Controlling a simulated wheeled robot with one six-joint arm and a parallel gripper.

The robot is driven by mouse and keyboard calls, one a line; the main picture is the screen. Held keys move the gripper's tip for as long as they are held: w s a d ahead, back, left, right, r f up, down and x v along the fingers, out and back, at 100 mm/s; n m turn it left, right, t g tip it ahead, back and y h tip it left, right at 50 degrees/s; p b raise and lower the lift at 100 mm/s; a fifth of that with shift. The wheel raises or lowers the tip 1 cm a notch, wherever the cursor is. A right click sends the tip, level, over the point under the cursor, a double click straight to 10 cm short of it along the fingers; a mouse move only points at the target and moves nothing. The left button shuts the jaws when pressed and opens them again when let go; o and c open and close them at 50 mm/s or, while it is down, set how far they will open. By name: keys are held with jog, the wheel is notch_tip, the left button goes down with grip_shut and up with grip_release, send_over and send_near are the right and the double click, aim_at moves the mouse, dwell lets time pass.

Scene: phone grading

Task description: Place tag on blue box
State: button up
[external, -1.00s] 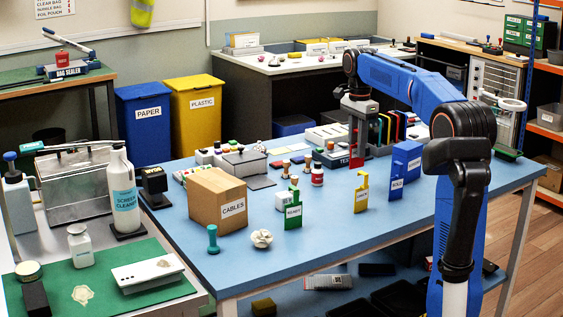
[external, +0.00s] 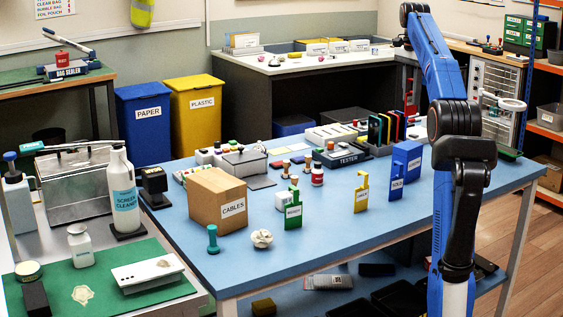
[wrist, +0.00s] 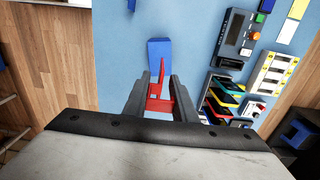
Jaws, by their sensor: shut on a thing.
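A red tag (wrist: 155,103) stands between the fingers of my gripper (wrist: 159,82), which is shut on it. The blue box (wrist: 159,50) lies just beyond the tag in the wrist view, apart from it as far as I can tell. In the external view the blue box (external: 407,158) stands at the right part of the blue table, with a white label on its front. My gripper (external: 409,98) is raised above and behind the box there, and the red of the tag (external: 410,84) shows only in part.
A blue tag (external: 397,185), a yellow tag (external: 361,195) and a green tag (external: 293,212) stand upright along the table. A tester (external: 346,158) and a rack of coloured phones (external: 380,132) stand left of the box.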

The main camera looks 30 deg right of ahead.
notch_tip(320, 180, down, 10)
jog(key=shift+r, duration=0.1)
dwell(0.4)
jog(key=o, duration=1)
notch_tip(320, 180, up, 12)
jog(key=shift+d+f, duration=0.1)
dwell(0.3)
